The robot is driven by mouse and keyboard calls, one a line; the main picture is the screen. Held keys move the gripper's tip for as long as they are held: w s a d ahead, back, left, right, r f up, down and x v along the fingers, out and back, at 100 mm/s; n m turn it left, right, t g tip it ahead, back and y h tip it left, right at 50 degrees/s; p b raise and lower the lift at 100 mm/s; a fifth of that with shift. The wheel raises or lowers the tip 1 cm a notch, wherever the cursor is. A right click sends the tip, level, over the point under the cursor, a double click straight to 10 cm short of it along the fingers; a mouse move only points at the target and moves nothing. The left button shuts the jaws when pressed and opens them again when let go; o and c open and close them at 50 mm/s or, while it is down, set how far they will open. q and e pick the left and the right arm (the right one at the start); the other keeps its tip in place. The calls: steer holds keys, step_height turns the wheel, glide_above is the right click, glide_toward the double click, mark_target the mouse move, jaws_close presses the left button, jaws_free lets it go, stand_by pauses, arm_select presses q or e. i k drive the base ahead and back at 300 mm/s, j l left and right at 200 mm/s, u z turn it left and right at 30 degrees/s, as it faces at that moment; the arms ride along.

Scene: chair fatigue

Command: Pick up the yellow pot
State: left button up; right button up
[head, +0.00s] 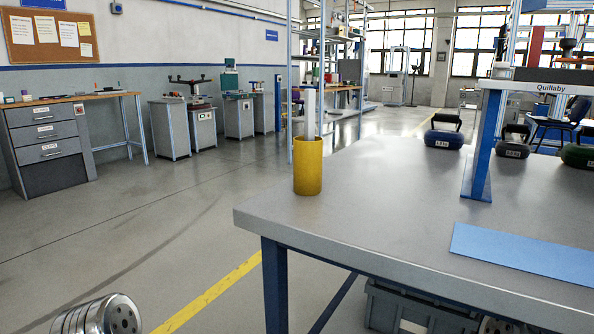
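The yellow pot (308,168) stands upright on the grey table (370,200), close to the table's left edge. It is a plain tall cylinder. A pale upright piece (310,112) shows above its rim; I cannot tell if it is inside the pot or behind it. No gripper touches the pot. Neither my left nor my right gripper shows; only metal parts that look like my arm links show at the bottom edge.
A blue mat (525,250) lies at the table's right front. A blue frame post (481,150) stands on the table. Weights (445,137) sit along its back. A grey crate (415,305) is below. The tabletop around the pot is clear. A workbench (50,145) stands far left.

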mark_target(307, 156)
steer(key=k+j+z, duration=0.25)
steer(key=j+z, duration=0.2)
steer(key=k+j+z, duration=0.25)
steer(key=j+z, duration=0.2)
